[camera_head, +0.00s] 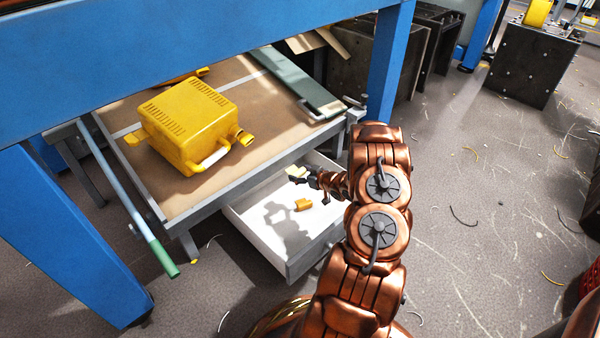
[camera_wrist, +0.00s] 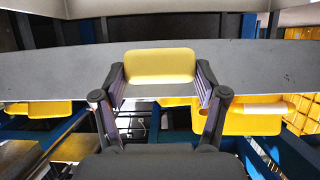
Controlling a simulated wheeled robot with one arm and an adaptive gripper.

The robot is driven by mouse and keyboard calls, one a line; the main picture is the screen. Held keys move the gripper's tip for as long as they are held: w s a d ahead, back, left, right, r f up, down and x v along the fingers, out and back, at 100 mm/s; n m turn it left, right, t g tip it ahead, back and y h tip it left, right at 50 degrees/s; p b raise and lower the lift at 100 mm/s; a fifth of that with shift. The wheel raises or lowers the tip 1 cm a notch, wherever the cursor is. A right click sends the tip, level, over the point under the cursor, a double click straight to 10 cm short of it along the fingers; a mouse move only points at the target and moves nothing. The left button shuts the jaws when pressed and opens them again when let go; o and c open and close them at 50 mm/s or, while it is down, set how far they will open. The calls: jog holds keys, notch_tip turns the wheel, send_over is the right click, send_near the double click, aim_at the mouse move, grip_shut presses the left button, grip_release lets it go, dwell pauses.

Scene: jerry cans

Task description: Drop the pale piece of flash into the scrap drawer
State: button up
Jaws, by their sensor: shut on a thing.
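The pale piece of flash (camera_wrist: 160,66) is a flat, pale yellow block with rounded corners, held between the two fingertips in the wrist view. My gripper (camera_head: 304,176) is shut on it, and a small pale part of the piece shows at the fingertips in the head view. The scrap drawer (camera_head: 256,212) is pulled out below the workbench, with a white inside and grey walls. My gripper appears above the drawer, and a dark shadow of the arm falls on its floor. My arm hides the drawer's right part.
A small orange-yellow scrap (camera_head: 302,205) lies in the drawer. A yellow jerry can (camera_head: 190,124) lies on the brown bench top (camera_head: 188,200) beside the drawer. A blue post (camera_head: 390,62) stands behind my arm. Thin shavings litter the open grey floor at right.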

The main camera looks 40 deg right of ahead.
jog(key=o, duration=1)
jog(key=v, duration=1.2)
